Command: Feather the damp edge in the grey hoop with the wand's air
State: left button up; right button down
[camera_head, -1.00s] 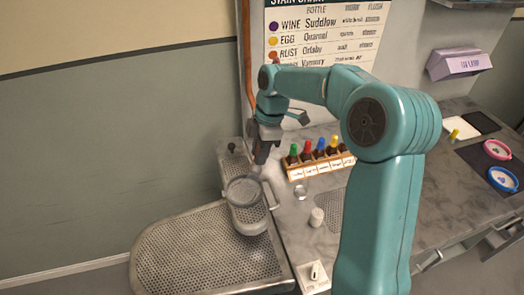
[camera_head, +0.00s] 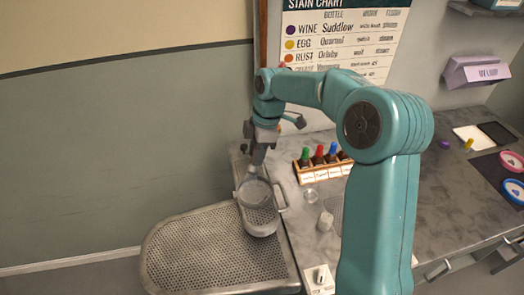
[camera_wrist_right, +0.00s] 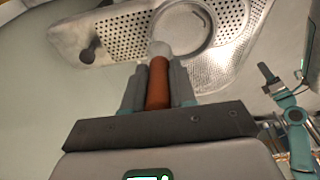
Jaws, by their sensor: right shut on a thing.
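The grey hoop (camera_head: 256,193) lies on the small perforated pad above the big perforated board, and its ring also shows at the top of the right wrist view (camera_wrist_right: 183,28). My right gripper (camera_head: 258,156) is just behind and above the hoop in the head view. In the right wrist view my right gripper (camera_wrist_right: 158,85) is shut on the orange-brown wand (camera_wrist_right: 158,84). The wand's pale tip points at the hoop's near rim; I cannot tell whether they touch. The damp edge cannot be made out.
The perforated board (camera_head: 210,250) is bare. A rack of coloured-cap bottles (camera_head: 322,166), a clear glass (camera_head: 310,195) and a white cup (camera_head: 325,221) stand to the right. A dark knob (camera_wrist_right: 88,50) rises beside the hoop. Pink (camera_head: 511,161) and blue hoops lie far right.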

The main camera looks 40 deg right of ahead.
jog(key=shift+w+a, duration=0.15)
jog(key=shift+a, duration=0.15)
jog(key=shift+a, duration=0.15)
jog(key=shift+s+a+b, duration=0.4)
jog(key=shift+a, duration=0.25)
jog(key=shift+s+a+b, duration=0.35)
jog(key=shift+a+b, duration=0.05)
jog(key=shift+a, duration=0.3)
jog(key=shift+s+a+b, duration=0.4)
jog(key=shift+a, duration=0.25)
jog(key=s, duration=0.1)
jog(key=s+b, duration=0.1)
jog(key=s, duration=0.1)
jog(key=s+b, duration=0.1)
jog(key=shift+s+d, duration=0.3)
jog(key=shift+d, duration=0.05)
